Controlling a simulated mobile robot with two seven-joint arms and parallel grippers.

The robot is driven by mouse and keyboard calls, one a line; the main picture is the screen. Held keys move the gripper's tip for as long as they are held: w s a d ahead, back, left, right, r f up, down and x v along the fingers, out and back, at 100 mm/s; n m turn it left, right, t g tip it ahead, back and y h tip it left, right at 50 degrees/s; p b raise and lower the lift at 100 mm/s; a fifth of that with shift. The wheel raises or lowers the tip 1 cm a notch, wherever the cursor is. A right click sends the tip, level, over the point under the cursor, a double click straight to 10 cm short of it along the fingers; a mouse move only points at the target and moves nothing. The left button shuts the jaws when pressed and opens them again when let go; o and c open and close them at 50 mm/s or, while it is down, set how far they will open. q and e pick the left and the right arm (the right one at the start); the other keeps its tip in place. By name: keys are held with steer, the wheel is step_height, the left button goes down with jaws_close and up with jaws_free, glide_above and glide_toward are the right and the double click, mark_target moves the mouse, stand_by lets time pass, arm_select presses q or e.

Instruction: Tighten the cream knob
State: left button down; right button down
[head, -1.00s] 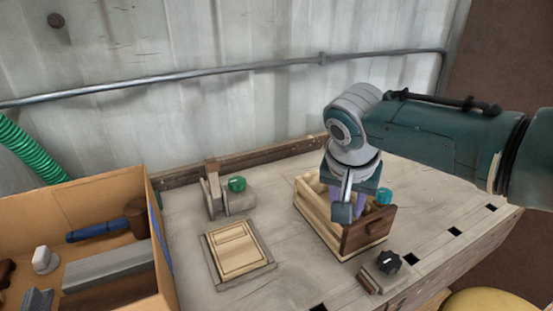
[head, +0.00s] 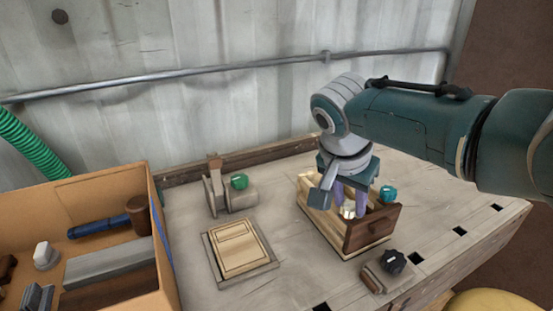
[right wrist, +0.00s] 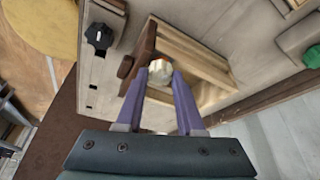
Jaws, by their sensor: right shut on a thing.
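The cream knob (head: 348,210) is small and pale and shows at the open wooden box (head: 322,221) with the brown front panel (head: 372,231). It also shows in the right wrist view (right wrist: 160,68), between my fingertips. My right gripper (head: 348,207) points down over the box, its purple fingers shut on the cream knob. In the right wrist view, the right gripper (right wrist: 161,75) has a finger on each side of the knob. The knob's base is hidden, so I cannot tell how it sits. My left gripper is not in view.
A teal knob (head: 388,194) is close to the right of the gripper. A black knob (head: 394,261) on a small block stands in front. A green knob (head: 239,181) and a flat wooden panel (head: 239,248) are to the left. A cardboard box (head: 164,242) of tools stands far left.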

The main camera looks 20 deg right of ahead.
steer(key=c, duration=0.5)
jaws_free()
steer(key=shift+p+v, duration=2.35)
steer(key=shift+v, duration=2.6)
steer(key=s+a+f+n+y+p, duration=0.25)
steer(key=s+a+n, duration=0.3)
steer(key=s, duration=0.45)
steer(key=s+r+n+t+y+p, duration=0.1)
steer(key=s+r+n, duration=0.25)
steer(key=s, duration=0.35)
steer(key=s+r+n+y, duration=0.1)
steer(key=s+r+n, duration=0.1)
steer(key=s+n, duration=0.4)
steer(key=shift+m+h, duration=0.25)
steer(key=shift+m, duration=0.15)
steer(key=r+p, duration=2.5)
steer(key=r, duration=0.1)
steer(key=s+r+p, duration=0.1)
steer(key=r+p, duration=1.2)
steer(key=shift+s+p, duration=0.1)
steer(key=shift+p, duration=0.2)
